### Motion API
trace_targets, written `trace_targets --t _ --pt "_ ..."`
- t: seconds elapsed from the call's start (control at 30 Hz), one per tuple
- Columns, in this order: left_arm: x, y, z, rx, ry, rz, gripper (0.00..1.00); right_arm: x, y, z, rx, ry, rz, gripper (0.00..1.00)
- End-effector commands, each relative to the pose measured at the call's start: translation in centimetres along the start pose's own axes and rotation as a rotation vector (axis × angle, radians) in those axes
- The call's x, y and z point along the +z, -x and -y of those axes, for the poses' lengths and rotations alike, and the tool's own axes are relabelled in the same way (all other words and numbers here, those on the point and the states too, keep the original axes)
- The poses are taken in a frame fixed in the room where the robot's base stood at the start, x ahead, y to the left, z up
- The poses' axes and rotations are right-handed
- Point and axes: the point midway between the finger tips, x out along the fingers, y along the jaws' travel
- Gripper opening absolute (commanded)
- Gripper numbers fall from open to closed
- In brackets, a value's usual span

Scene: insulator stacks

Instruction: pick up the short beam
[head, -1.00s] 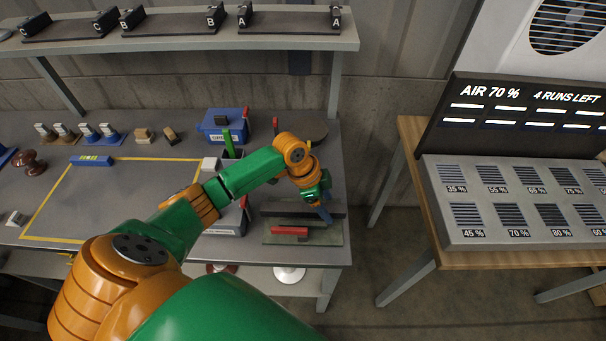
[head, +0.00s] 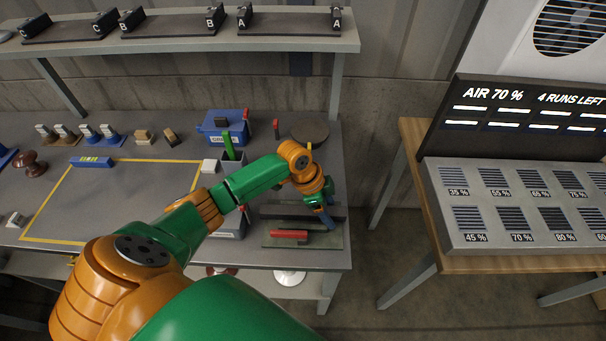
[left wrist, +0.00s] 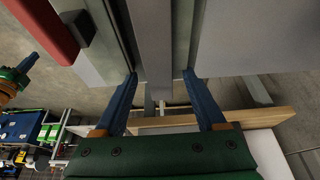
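My left gripper (head: 327,216) hangs over the right end of the bench, fingers down. In the left wrist view its two blue fingers (left wrist: 164,98) are wide apart, with nothing visibly gripped. A plain grey bar (left wrist: 150,40) runs up the picture just beyond the gap between them; I cannot tell for certain that it is the short beam. In the head view a dark bar (head: 275,211) lies partly behind my wrist. A tool with a red handle (head: 289,234) lies on a greenish plate just left of and nearer than the fingers. My right gripper is not clearly seen.
A blue bin (head: 222,137) and a round disc (head: 310,131) stand behind my left arm. The yellow-outlined area (head: 120,200) on the bench is mostly clear. A shelf (head: 190,42) with labelled holders runs above. A panel of vent plates (head: 520,205) stands right, across a gap.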

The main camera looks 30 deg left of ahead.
Motion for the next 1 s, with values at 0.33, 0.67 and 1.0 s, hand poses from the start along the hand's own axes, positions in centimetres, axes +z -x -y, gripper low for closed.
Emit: trace_targets --t 0.33,0.67,1.0 --pt "0.0 0.0 0.0 0.0 0.0 0.0 0.0 0.0 0.0 0.1 -0.001 0.0 0.0 0.0" --pt "-0.2 0.6 0.1 -0.002 -0.001 -0.001 0.0 0.0 0.1 0.1 -0.001 -0.001 0.0 0.0" --pt "-3.5 8.2 0.1 -0.004 -0.002 -0.003 0.0 0.0 -0.2 0.1 -0.001 -0.001 0.0 0.0"
